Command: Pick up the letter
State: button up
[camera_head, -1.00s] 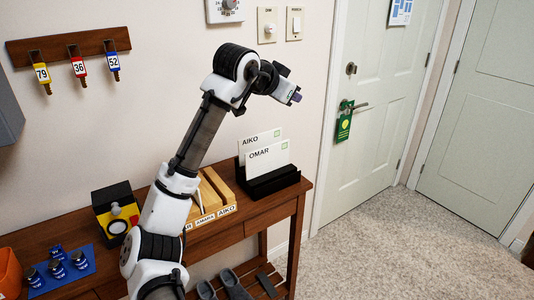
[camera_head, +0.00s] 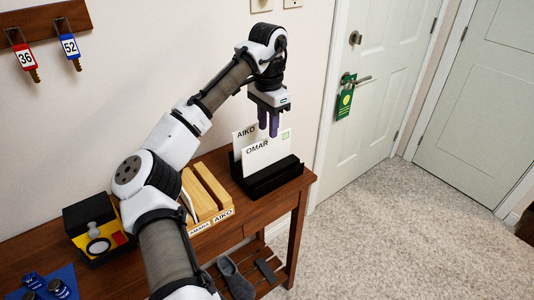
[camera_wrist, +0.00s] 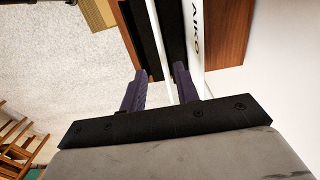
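Two white letters stand upright in a black holder (camera_head: 268,182) on the table. The front one is marked OMAR (camera_head: 258,155); behind it, nearer the wall, is one marked AIKO (camera_head: 238,144). My gripper (camera_head: 268,132) points down at the top edge of the OMAR letter, its two purple fingers open. In the wrist view the fingers (camera_wrist: 160,85) are apart, with the thin white edge of the OMAR letter (camera_wrist: 168,50) lying between them. The AIKO letter (camera_wrist: 198,30) is outside the right finger. Neither letter appears gripped. How deep the fingers reach is hard to tell.
A wooden slotted rack (camera_head: 207,198) with name labels sits left of the holder. A black and yellow box (camera_head: 97,230) stands further left. Numbered key tags (camera_head: 68,45) hang on the wall. The door (camera_head: 375,110) has a green hanger; floor to the right is clear.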

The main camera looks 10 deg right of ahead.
aim_at(268, 147)
jog(key=f, duration=0.2)
jog(key=f+p, duration=0.1)
jog(key=f, duration=0.5)
jog(key=shift+w+f, duration=0.1)
jog(key=shift+w, duration=0.15)
grip_shut()
